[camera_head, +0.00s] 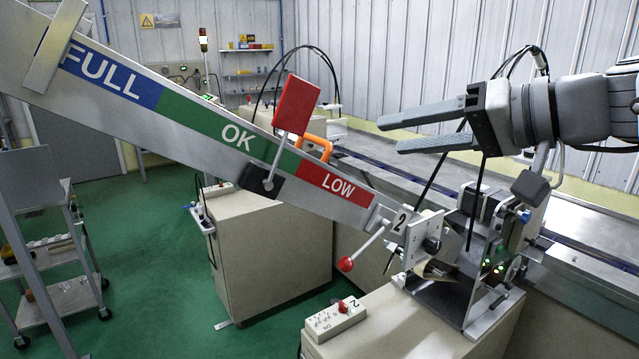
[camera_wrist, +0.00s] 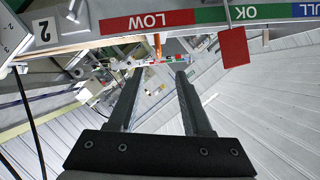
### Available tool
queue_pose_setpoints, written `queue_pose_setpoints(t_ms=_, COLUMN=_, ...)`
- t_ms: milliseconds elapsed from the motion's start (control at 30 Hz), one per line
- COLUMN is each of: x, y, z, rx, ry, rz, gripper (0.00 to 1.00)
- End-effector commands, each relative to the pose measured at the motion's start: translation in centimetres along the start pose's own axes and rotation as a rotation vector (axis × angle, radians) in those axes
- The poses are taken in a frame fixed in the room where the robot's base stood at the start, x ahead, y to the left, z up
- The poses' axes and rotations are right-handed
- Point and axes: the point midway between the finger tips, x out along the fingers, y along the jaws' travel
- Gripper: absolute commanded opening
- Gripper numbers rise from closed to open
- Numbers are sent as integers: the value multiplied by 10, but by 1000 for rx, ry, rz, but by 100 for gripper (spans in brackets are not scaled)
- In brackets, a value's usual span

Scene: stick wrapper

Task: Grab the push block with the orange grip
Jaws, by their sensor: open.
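The orange grip (camera_head: 318,146) of the push block rises above the upper edge of the sloping chute (camera_head: 160,122), near where the green OK band meets the red LOW band. The block's body is hidden behind the chute's side wall. In the wrist view a small orange part (camera_wrist: 157,44) shows beyond the fingertips, just under the LOW band. My gripper (camera_head: 390,134) is open and empty, to the right of the grip and apart from it, with its fingers pointing left. In the wrist view my gripper (camera_wrist: 160,73) has a clear gap between its two fingers.
A red flag (camera_head: 297,104) on a rod stands up from the chute just left of the grip. A red-knobbed lever (camera_head: 346,264) and the machine head with plate 2 (camera_head: 401,222) are at the chute's lower end. A conveyor (camera_head: 430,185) runs behind.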

Motion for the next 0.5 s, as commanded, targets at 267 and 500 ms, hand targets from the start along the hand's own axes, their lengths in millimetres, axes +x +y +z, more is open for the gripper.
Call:
queue_pose_setpoints(t_ms=267, x=10, y=0, z=-9, rx=-14, ry=27, rz=-31, gripper=50)
queue_pose_setpoints(t_ms=500, x=61, y=-2, z=-10, rx=-13, ry=23, rz=-30, gripper=50)
